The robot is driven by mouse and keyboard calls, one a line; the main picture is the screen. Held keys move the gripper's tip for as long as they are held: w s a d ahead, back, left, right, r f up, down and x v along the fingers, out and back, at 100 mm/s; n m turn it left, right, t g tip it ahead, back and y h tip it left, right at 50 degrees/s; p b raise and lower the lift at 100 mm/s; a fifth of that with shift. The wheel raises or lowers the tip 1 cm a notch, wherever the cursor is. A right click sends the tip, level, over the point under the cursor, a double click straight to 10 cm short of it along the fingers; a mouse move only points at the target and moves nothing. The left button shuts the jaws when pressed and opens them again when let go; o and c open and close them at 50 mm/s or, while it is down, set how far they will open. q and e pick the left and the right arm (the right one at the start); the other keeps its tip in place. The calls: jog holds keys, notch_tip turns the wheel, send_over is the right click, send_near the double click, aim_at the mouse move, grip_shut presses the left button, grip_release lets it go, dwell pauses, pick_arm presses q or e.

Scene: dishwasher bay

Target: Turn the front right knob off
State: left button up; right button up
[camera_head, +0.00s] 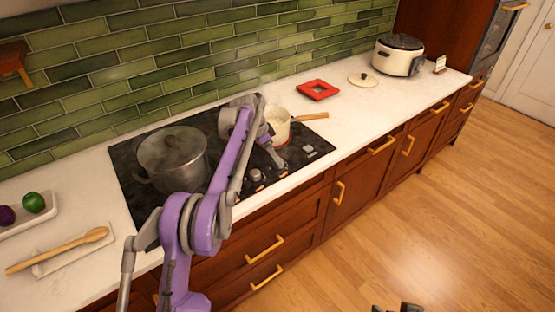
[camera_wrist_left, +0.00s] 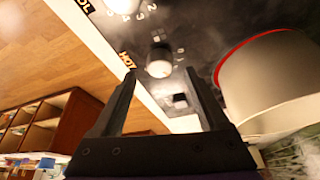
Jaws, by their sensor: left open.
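The cooktop (camera_head: 130,167) is black glass set in the white counter. Small knobs (camera_head: 256,175) sit along its front edge, partly hidden by my left arm. In the left wrist view a round pale knob (camera_wrist_left: 159,62) with printed marks lies between and just beyond the fingertips of my left gripper (camera_wrist_left: 160,82). The gripper is open, with nothing between its fingers. In the head view my left gripper (camera_head: 275,160) is over the cooktop's front right part. A dark tip of my right gripper (camera_head: 398,307) shows at the bottom edge, mostly cut off.
A cream saucepan (camera_head: 278,124) with a wooden handle stands at the right on a burner with a red ring (camera_wrist_left: 237,48). A large lidded pot (camera_head: 172,160) stands at the left. A second knob (camera_wrist_left: 122,5) is near. The right counter has a red trivet (camera_head: 317,90) and cooker (camera_head: 398,57).

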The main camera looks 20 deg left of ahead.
pick_arm(q)
jog(key=shift+x, duration=1.65)
grip_shut()
